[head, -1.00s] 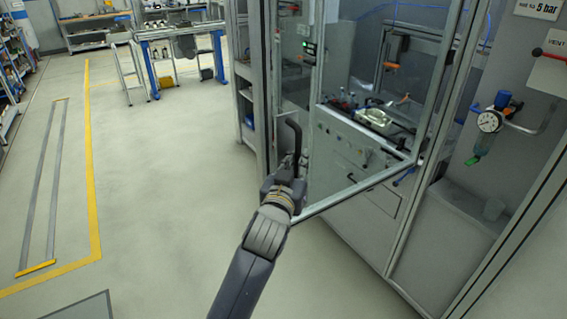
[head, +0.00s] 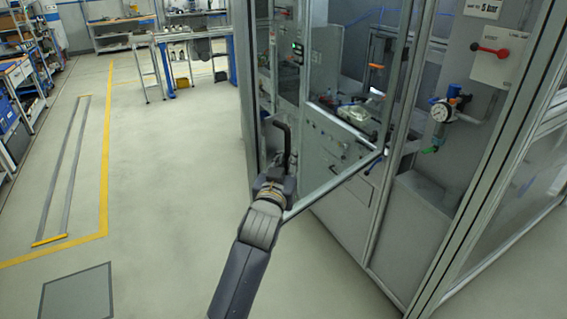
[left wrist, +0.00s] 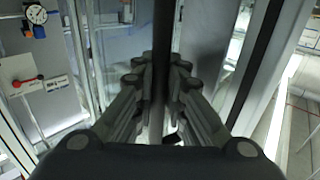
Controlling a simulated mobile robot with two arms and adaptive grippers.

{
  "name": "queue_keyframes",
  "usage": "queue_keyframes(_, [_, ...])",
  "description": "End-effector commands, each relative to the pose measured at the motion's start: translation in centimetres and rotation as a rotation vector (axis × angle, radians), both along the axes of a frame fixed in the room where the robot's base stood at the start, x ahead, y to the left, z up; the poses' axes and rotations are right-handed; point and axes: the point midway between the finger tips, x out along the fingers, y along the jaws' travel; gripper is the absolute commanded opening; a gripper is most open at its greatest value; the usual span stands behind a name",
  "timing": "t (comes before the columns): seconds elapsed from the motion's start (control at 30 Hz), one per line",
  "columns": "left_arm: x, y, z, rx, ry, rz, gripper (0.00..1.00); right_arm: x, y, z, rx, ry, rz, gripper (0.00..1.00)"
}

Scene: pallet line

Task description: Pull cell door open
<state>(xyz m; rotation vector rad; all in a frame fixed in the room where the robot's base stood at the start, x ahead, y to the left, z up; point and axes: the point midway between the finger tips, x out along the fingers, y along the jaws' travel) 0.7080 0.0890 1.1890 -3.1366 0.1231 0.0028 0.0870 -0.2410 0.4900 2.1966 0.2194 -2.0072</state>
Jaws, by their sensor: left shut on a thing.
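The cell door (head: 338,185) is a clear panel in a grey metal frame. It stands ajar, swung out from the cell, with its lower edge slanting across the cell front. Its handle (head: 286,139) is a dark, bent upright bar near the door's left edge. My left gripper (head: 278,180) is shut around the lower part of this handle. In the left wrist view the handle (left wrist: 162,50) runs upright between the fingers of my left gripper (left wrist: 160,75), which hide its lower part. My right gripper is in neither view.
Inside the cell are a control panel (head: 297,48) and a work surface with parts. A pressure gauge (head: 441,111) and a red-handled switch (head: 490,50) are on the right. Open floor (head: 170,200) lies left of the door; a workbench (head: 185,38) stands farther back.

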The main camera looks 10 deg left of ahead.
Motion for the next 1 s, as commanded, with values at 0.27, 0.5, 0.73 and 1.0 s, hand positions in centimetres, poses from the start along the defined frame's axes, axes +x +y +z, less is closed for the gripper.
queue_keyframes(0.27, [0.1,0.1,-0.1,0.005,0.001,0.003,0.0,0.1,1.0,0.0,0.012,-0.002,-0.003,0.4])
queue_keyframes(0.5, [0.1,0.1,-0.1,0.004,0.001,0.003,0.33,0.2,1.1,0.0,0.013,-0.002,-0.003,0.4])
queue_keyframes(0.73, [0.1,0.0,0.0,0.001,0.0,0.001,0.33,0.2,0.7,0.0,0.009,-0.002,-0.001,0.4])
queue_keyframes(1.0, [-1.2,0.0,0.0,0.0,-0.001,0.0,0.33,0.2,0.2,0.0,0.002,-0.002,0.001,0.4])
